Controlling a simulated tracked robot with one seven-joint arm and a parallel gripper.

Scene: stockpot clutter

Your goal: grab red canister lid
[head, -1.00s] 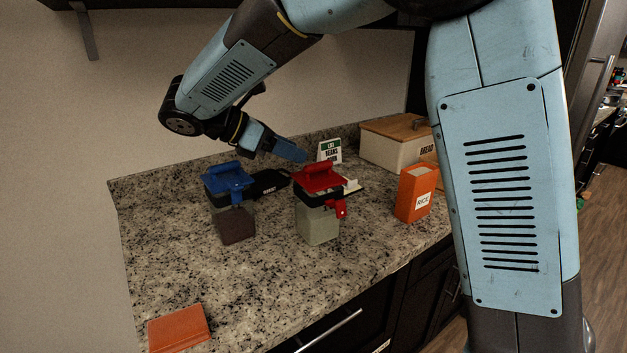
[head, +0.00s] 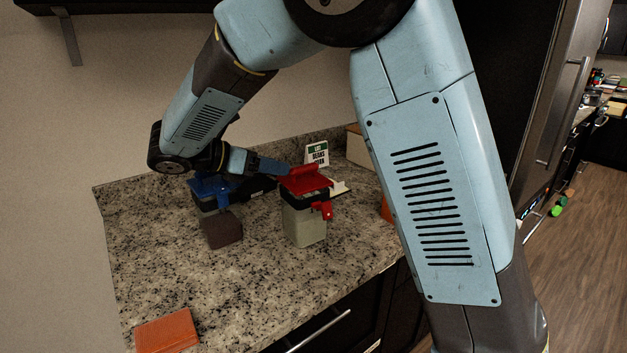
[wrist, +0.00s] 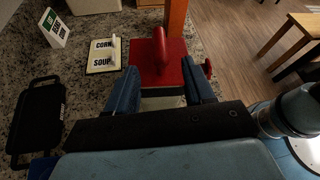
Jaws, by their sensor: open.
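The red canister lid (head: 304,181), with a raised handle, sits on a pale, see-through canister (head: 304,225) on the granite counter. A red latch (head: 323,209) hangs on the canister's side. My gripper (head: 286,170) is at the lid's upper left in the head view. In the wrist view, the red lid (wrist: 155,70) and its upright handle (wrist: 161,42) lie just ahead of my gripper (wrist: 163,84). Its two blue fingers are apart, and the lid's near part lies between them. I cannot tell whether the fingers touch it.
A blue-lidded canister (head: 222,222) with dark contents stands to the left. A corn soup box (wrist: 104,57) and a small sign (wrist: 55,27) are beyond. A black tray (wrist: 38,115) lies left. An orange box (head: 166,331) lies at the front-left counter edge.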

